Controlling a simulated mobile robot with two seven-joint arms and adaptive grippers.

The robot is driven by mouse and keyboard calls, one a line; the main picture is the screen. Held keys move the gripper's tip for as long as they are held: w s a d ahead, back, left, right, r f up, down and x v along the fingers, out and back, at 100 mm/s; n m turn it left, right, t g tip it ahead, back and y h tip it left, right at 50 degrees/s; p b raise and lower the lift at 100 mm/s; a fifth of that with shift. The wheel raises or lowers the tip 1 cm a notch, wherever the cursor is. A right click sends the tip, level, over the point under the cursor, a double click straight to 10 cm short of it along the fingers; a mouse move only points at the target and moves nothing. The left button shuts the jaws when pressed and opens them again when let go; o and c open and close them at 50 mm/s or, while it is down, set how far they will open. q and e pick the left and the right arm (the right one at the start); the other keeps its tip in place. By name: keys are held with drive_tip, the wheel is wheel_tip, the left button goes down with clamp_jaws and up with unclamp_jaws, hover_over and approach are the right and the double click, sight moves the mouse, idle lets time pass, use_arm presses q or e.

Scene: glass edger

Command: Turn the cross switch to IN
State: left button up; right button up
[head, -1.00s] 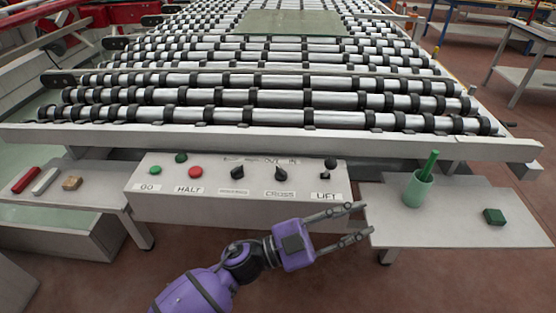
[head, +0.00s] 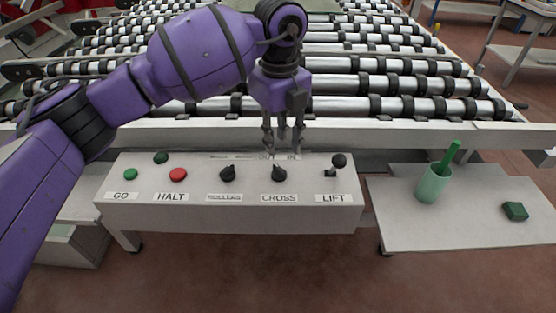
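The cross switch (head: 279,173) is a black knob above the CROSS label on the white control box (head: 180,215). Its pointer appears to lean up and slightly left, toward the OUT mark. The OUT and IN marks on the box's top are partly covered by my fingers. My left gripper (head: 283,147) points down just behind and above the cross switch, its fingers apart and empty. I see no clear contact with the knob. My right gripper is out of view.
The black rollers knob (head: 227,174) is left of the cross switch and the lift lever (head: 336,165) right of it. The red HALT button (head: 178,175) and green GO button (head: 130,174) are further left. A side table (head: 450,225) holds a green cup (head: 432,186).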

sight(279, 168)
use_arm(q)
wheel_tip(279, 168, down, 8)
drive_tip(key=shift+r, duration=0.25)
clamp_jaws()
